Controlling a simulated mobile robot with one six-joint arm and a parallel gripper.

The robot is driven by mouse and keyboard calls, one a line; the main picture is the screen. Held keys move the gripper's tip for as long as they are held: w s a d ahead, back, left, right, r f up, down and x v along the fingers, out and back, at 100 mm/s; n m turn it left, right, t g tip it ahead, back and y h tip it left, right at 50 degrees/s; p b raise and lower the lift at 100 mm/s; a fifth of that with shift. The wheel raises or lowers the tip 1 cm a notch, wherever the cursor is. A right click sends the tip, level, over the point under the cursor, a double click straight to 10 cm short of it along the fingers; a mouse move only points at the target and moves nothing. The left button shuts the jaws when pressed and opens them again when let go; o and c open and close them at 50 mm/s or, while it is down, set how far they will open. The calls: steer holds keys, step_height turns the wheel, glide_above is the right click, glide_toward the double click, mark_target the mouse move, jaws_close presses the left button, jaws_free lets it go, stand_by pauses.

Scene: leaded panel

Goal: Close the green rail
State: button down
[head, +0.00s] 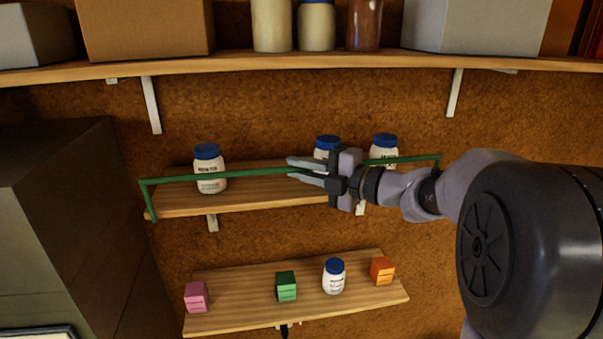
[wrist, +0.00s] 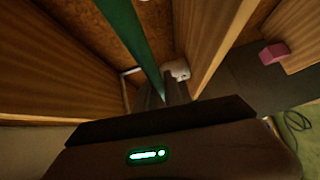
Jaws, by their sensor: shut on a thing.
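The green rail (head: 260,176) is a thin bar running across the front of the upper small shelf, with a short bent end at the left and another at the right. My gripper (head: 306,171) is at the middle of the rail with its fingers shut on it. In the wrist view the rail (wrist: 133,40) runs down between the fingers (wrist: 165,95). Behind the rail, white jars with blue lids stand on the shelf (head: 255,195): one at the left (head: 208,170), one partly hidden by my gripper (head: 326,147) and one at the right (head: 383,146).
A lower shelf (head: 240,313) holds a pink box (head: 196,296), a green box (head: 287,286), a white jar (head: 334,276) and an orange box (head: 382,270). A long shelf (head: 300,68) with boxes and jars runs above. A dark cabinet (head: 60,220) stands at the left.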

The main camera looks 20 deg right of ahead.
steer(key=shift+w, duration=0.3)
stand_by(0.4)
steer(key=c, duration=1.5)
jaws_free()
steer(key=shift+w, duration=0.1)
steer(key=shift+o, duration=0.2)
steer(key=shift+d, duration=0.1)
steer(key=r+b+v, duration=0.1)
steer(key=b+v, duration=0.2)
steer(key=v, duration=1.4)
steer(key=shift+b, duration=0.4)
